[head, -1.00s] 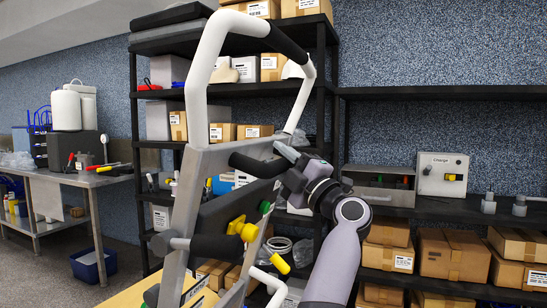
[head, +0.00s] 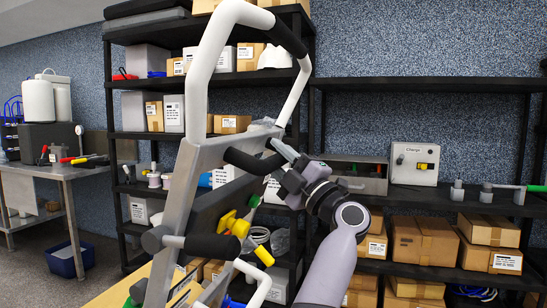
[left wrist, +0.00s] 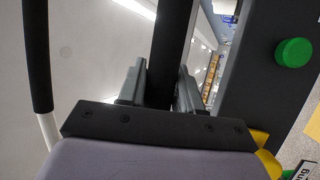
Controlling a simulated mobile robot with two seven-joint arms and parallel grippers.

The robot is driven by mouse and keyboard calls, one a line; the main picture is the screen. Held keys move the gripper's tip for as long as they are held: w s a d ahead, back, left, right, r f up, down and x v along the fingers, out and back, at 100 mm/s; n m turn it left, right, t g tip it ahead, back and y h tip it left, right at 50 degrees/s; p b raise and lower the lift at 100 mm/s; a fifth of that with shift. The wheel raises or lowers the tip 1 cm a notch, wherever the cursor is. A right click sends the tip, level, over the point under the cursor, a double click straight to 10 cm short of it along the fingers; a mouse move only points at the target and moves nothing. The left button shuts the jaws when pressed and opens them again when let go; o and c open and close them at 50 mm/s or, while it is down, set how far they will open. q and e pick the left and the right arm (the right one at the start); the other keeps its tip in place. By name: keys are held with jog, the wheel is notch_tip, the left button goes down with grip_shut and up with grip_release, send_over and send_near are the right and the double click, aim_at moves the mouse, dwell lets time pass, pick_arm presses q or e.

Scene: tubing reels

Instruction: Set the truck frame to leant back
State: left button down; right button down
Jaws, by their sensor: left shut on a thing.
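The truck frame (head: 187,178) stands large in the middle of the head view, a grey frame with a white tube handle (head: 207,70) and black grips. It slants, its top to the right of its lower part. My left gripper (head: 281,152) is shut on a black bar of the frame, on its right side. In the left wrist view the dark bar (left wrist: 168,55) runs between the two fingers of the left gripper (left wrist: 160,88). A yellow knob (head: 238,227) sits lower on the frame, and a green knob (left wrist: 293,52) shows beside the gripper. My right gripper is out of view.
A black shelf rack (head: 120,95) with boxes stands behind the frame. A lower shelf (head: 440,200) at right holds a charge box (head: 414,163) and cartons. A metal table (head: 62,172) stands at left, with a blue bin (head: 70,260) on the floor.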

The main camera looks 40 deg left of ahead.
pick_arm(q)
jog(key=c, duration=0.9)
grip_release()
jog(key=shift+w+d+f+m, duration=0.35)
jog(key=shift+d+m, duration=0.05)
jog(key=shift+d, duration=0.05)
jog(key=shift+o, duration=0.3)
jog(key=shift+w+d, duration=0.15)
jog(key=shift+d, duration=0.1)
jog(key=shift+a+r, duration=0.15)
jog(key=b+v, duration=0.1)
jog(key=v, duration=0.6)
jog(key=shift+b, duration=0.3)
